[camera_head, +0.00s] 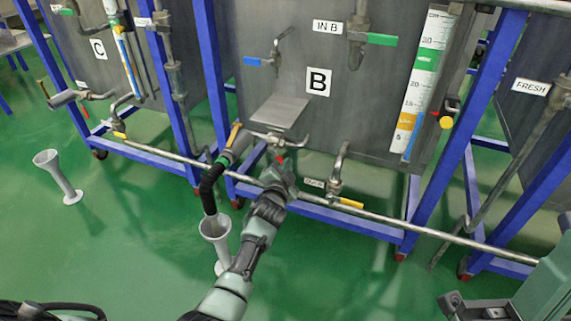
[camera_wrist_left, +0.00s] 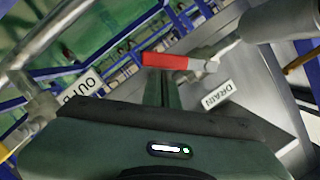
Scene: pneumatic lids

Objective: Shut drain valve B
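Tank B (camera_head: 385,120) carries a large "B" label. The red handle of its drain valve (camera_head: 281,159) shows low on the tank's front, just beyond my left gripper (camera_head: 284,176). In the left wrist view the red handle (camera_wrist_left: 166,60) lies crosswise beside a "DRAIN" label (camera_wrist_left: 217,95). My left gripper's narrow fingers (camera_wrist_left: 167,88) look close together and point at the handle. They meet it or nearly meet it in the picture; contact is not clear. Part of the valve is hidden behind my gripper. My right arm (camera_head: 545,290) shows at the lower right; its finger opening is unclear.
An "OUT B" label (camera_wrist_left: 80,88) is near a pipe. A yellow-handled valve (camera_head: 347,202) sits right of my left gripper. A grey funnel (camera_head: 215,232) stands under a black hose (camera_head: 208,190), close to my left arm. A long pipe (camera_head: 400,232) and blue frame bars cross the front.

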